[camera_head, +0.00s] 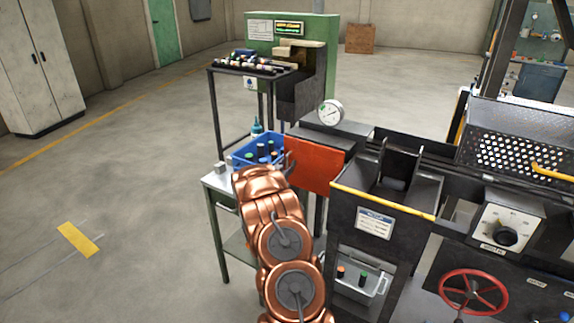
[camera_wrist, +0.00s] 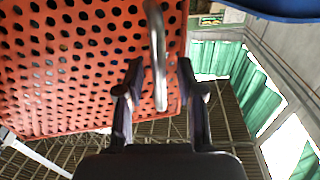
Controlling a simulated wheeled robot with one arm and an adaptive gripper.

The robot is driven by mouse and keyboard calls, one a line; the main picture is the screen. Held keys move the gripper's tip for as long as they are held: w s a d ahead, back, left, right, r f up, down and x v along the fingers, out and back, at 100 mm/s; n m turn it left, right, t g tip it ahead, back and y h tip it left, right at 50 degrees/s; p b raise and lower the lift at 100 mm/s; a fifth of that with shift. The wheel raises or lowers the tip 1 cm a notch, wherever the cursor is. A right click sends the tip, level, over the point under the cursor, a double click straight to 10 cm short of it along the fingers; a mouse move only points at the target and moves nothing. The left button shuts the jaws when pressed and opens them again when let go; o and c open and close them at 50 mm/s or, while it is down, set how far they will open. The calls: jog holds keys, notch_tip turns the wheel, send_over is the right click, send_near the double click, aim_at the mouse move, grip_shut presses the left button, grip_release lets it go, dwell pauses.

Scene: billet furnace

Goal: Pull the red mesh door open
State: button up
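The red mesh door (camera_wrist: 75,60) fills the upper left of the wrist view, with round holes across its face. In the head view it is the orange-red panel (camera_head: 314,165) left of the dark machine. Its metal bar handle (camera_wrist: 157,45) runs down near the door's edge in the wrist view. My gripper (camera_wrist: 159,72) is open, with one finger on each side of the handle and visible gaps between. In the head view my gripper (camera_head: 286,168) is at the door's left edge, its fingers partly hidden by my copper arm.
A blue bin (camera_head: 245,150) with bottles stands on a small table left of the door. A pressure gauge (camera_head: 331,112) is above the door. A dark hopper with a yellow edge (camera_head: 385,202) is to the right. The floor on the left is clear.

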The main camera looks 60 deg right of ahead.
grip_shut()
dwell(0.7)
